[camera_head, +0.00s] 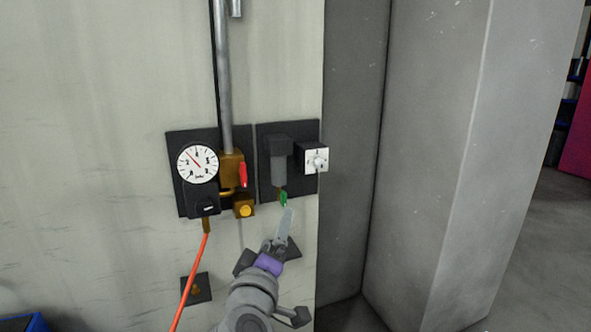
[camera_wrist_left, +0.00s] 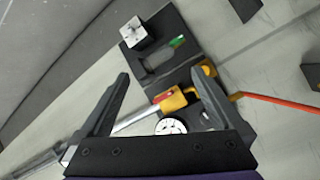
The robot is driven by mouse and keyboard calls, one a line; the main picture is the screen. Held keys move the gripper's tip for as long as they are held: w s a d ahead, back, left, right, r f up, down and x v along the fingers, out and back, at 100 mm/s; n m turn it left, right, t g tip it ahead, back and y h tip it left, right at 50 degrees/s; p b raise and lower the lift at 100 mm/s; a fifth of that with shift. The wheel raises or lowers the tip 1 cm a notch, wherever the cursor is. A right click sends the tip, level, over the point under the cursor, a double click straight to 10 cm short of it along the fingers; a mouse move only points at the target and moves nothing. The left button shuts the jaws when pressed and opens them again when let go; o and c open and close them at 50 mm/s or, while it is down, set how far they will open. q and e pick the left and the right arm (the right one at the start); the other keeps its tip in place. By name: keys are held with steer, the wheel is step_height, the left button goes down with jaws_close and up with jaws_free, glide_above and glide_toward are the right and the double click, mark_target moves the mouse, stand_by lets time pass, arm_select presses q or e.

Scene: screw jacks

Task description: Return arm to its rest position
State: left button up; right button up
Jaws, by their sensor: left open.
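My left arm rises from the bottom of the head view, and its gripper (camera_head: 285,212) is in front of the wall panel, just below the green handle (camera_head: 284,199). In the left wrist view the gripper (camera_wrist_left: 160,72) is open, with its two dark fingers spread apart and nothing between them. I cannot tell from the head view whether a finger touches the green handle, which also shows in the wrist view (camera_wrist_left: 177,41). My right gripper is in neither view.
The wall panel carries a round gauge (camera_head: 198,163), a red handle (camera_head: 243,174), a yellow knob (camera_head: 245,211) and a white-faced box (camera_head: 316,159). An orange hose (camera_head: 190,280) hangs below the gauge. A grey pillar (camera_head: 430,150) stands right. A blue bin (camera_head: 36,322) shows bottom left.

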arm_select(q)
steer(key=s+a+f+m+g+h, duration=0.1)
steer(key=s+f+m+g, duration=0.3)
steer(key=f, duration=0.5)
steer(key=s+a+f+m+g+h, duration=0.1)
steer(key=s+f+m+g, duration=0.1)
steer(key=s+f+m, duration=0.45)
steer(key=s+a+f+g+y, duration=0.1)
steer(key=s+a+f+g, duration=0.1)
steer(key=f, duration=0.4)
steer(key=s+a+f+g+y, duration=0.1)
steer(key=s+a+f+g, duration=0.1)
steer(key=s+a+f, duration=0.3)
steer(key=s+a+f+g+y, duration=0.2)
steer(key=s+a+f, duration=0.1)
steer(key=s+f, duration=0.4)
steer(key=shift+s+a+f+g, duration=0.15)
steer(key=shift+a+f+g, duration=0.2)
steer(key=shift+f, duration=0.45)
